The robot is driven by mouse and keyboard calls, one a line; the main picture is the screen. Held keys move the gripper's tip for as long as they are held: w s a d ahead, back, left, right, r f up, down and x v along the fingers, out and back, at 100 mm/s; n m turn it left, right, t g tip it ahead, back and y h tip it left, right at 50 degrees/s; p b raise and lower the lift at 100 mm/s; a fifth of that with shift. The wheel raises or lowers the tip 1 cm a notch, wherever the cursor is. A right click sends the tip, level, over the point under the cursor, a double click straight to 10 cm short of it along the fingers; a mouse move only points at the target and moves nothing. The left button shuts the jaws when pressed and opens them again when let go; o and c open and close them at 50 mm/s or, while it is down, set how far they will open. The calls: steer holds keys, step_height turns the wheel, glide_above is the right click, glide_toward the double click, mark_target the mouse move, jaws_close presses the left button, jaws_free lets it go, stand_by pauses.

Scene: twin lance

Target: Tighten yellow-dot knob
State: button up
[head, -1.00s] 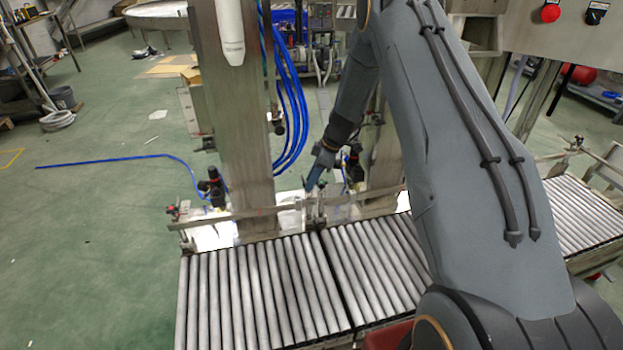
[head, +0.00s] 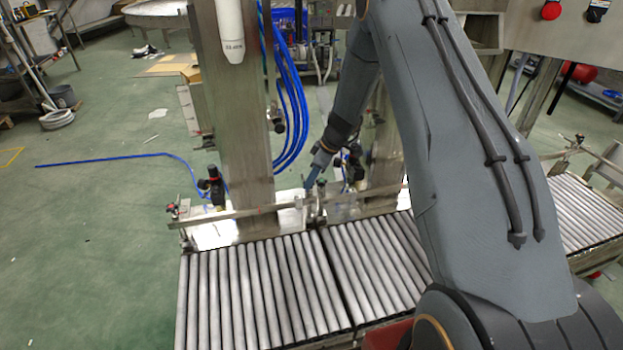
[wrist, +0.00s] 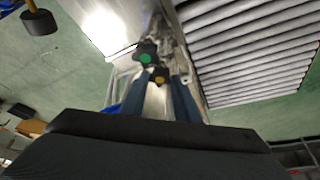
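The yellow-dot knob (wrist: 161,75) is a dark lobed knob with an orange-yellow centre in the wrist view. It appears between or just beyond the two blue fingertips of my gripper (wrist: 163,80). The fingers stand apart, with a visible gap on the knob's right side; I cannot tell whether either touches it. A similar knob with a green dot (wrist: 146,56) sits just beyond, up and left. In the head view my gripper (head: 311,184) points down at the rail bracket above the rollers; the knobs are too small to tell apart there.
The roller conveyor (head: 270,290) lies in front of the guide rail (head: 235,214). A steel column (head: 235,120) and blue hoses (head: 292,105) stand left of my arm. Another dark knob (wrist: 39,22) shows at the wrist view's upper left. Green floor is open at left.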

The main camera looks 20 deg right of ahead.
steer(key=o, duration=0.4)
steer(key=v, duration=0.7)
steer(key=shift+r, duration=0.35)
steer(key=shift+s+d, duration=0.15)
steer(key=s+a+r+m+h+p, duration=0.1)
steer(key=s+r+m+p, duration=0.1)
steer(key=s+r, duration=0.5)
steer(key=s+a+r+m+g+h+p, duration=0.1)
steer(key=s+r+m+p, duration=0.2)
steer(key=s, duration=1.5)
steer(key=s+a+r+m+g+h+p, duration=0.1)
steer(key=s+a+r+m+p, duration=0.1)
steer(key=s+r+m, duration=0.4)
steer(key=s+r+p, duration=0.1)
steer(key=s+r, duration=0.4)
steer(key=s, duration=0.1)
steer(key=shift+s+h, duration=0.3)
steer(key=shift+s, duration=0.1)
